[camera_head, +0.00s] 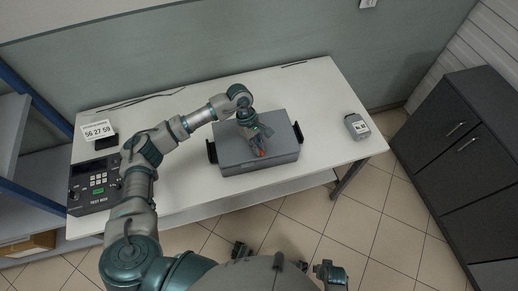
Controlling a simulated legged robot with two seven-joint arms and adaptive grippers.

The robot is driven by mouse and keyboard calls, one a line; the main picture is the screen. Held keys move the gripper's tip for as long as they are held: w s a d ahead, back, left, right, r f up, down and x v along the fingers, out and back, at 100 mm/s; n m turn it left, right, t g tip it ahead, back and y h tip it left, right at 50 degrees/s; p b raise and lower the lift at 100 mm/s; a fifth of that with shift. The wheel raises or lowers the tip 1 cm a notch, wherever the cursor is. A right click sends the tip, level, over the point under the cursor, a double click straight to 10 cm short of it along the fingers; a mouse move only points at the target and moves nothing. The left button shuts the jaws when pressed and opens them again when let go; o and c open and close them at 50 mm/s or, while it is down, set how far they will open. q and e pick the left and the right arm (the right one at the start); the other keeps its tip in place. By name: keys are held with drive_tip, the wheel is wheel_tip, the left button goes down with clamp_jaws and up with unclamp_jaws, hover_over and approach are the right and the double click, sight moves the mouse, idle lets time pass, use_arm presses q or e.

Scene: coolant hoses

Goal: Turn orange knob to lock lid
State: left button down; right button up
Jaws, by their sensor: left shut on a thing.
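A grey case with a closed lid (225,149) lies on the white table, with dark handles or clamps at its left and right sides. My left gripper (259,148) reaches down over the middle of the lid, toward its front edge. It is shut on the orange knob (261,153), of which only a small red-orange bit shows between and below the fingers. The gripper hides the rest of the knob, so its turn angle cannot be told.
The white table (330,95) has free room behind and right of the case. A small grey device (356,126) stands at the right. A dark test box (95,186) and a display reading 56 27 59 (97,130) are at the left. Dark cabinets (455,150) stand at the right.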

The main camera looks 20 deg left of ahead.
use_arm(q)
drive_tip(key=m+b, duration=0.2)
drive_tip(key=m+g+y+b, duration=0.1)
drive_tip(key=b, duration=0.1)
drive_tip(key=shift+w+d+f+m, duration=0.1)
drive_tip(key=shift+w+f+m, duration=0.05)
drive_tip(key=shift+f+m, duration=0.15)
use_arm(e)
wheel_tip(320, 180, up, 12)
drive_tip(key=r, duration=0.1)
use_arm(q)
drive_tip(key=shift+r+m+g+y+b, duration=0.2)
drive_tip(key=shift+m+g+y+b, duration=0.15)
drive_tip(key=shift+m+b, duration=0.8)
drive_tip(key=shift+r, duration=0.1)
use_arm(e)
drive_tip(key=w+a+r+t+y, duration=0.1)
drive_tip(key=w+a+r+t, duration=0.1)
drive_tip(key=w+t, duration=0.3)
drive_tip(key=shift+w+a+t, duration=0.3)
drive_tip(key=shift+w+a, duration=0.1)
drive_tip(key=shift+w, duration=1.6)
use_arm(q)
drive_tip(key=c, duration=1.2)
unclamp_jaws()
drive_tip(key=shift+c, duration=0.2)
use_arm(e)
drive_tip(key=shift+w, duration=0.1)
